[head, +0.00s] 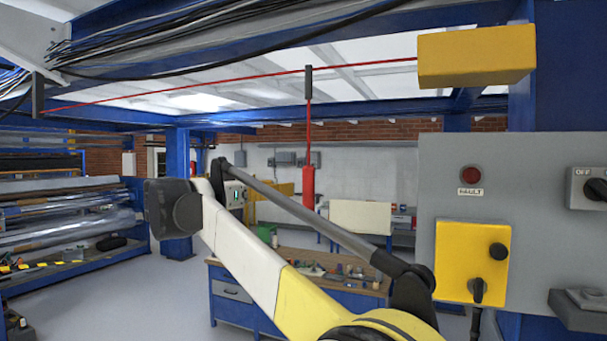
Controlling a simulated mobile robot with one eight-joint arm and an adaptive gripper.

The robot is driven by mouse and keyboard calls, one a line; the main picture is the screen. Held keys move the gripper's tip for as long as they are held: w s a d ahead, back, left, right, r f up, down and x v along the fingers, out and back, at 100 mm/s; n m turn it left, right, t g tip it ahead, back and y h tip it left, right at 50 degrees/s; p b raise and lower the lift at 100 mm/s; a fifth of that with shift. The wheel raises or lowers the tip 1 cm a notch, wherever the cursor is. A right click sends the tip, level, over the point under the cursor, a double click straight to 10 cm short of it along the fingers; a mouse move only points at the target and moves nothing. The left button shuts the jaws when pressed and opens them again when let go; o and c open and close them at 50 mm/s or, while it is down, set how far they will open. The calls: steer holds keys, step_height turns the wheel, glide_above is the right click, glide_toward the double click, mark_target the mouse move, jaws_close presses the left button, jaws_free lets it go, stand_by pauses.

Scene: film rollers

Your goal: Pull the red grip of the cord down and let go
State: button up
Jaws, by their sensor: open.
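The red grip (308,188) is a small upright cylinder near the middle of the head view. It hangs on a short red vertical line below a dark holder (308,82). The holder sits on the thin red cord (200,88), which runs from a dark bracket at the upper left to a yellow box (476,56) at the upper right. The cord is nearly straight, with a slight slope. My arm reaches in from the bottom, its links left of and below the grip. I cannot make out my gripper's fingers, and nothing is seen touching the red grip.
A grey control panel (455,210) with a red fault lamp and a yellow switch box stands at the right. A workbench (235,285) with small items is behind my arm. Film rollers (65,220) fill the left. Blue beams and cables cross overhead.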

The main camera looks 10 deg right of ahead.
mark_target(305, 186)
steer(key=p+x, duration=0.1)
steer(key=x, duration=0.9)
steer(key=shift+s+d+f+p, duration=0.1)
steer(key=shift+d+p, duration=0.1)
steer(key=shift+p, duration=0.15)
steer(key=shift+a, duration=0.1)
jaws_close()
